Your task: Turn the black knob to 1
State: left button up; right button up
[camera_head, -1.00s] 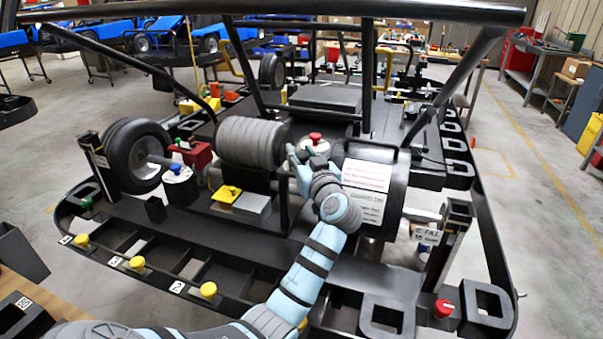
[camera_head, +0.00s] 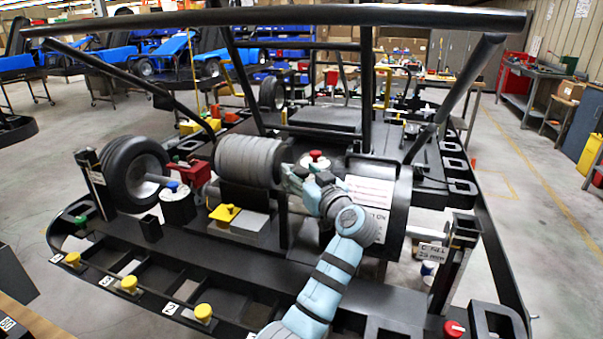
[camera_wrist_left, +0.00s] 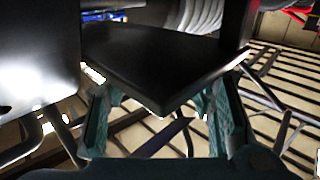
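I cannot pick out the black knob or a dial with a 1 for certain in either view. My left gripper (camera_head: 298,178) is over the middle of the black kart stand (camera_head: 395,300), just right of the ribbed grey roller (camera_head: 248,162). In the left wrist view its two teal fingers stand wide apart, open (camera_wrist_left: 162,105), with nothing seen held between them. The corner of a flat black plate (camera_wrist_left: 155,65) lies in front of and partly between the fingers; I cannot tell whether they touch it. My right gripper is not in view.
A red-topped knob (camera_head: 316,156) stands just behind the gripper. A blue-topped white cylinder (camera_head: 177,205) is left of the roller. Yellow knobs (camera_head: 129,283) line the front edge; a red knob (camera_head: 454,329) is at front right. Black bars (camera_head: 270,17) cross overhead.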

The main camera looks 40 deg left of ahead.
aim_at(305, 176)
pick_arm(q)
jog(key=shift+s+d, duration=0.1)
jog(key=v, duration=0.7)
jog(key=shift+s+d+r, duration=0.1)
jog(key=shift+d, duration=0.1)
jog(key=shift+a, duration=0.15)
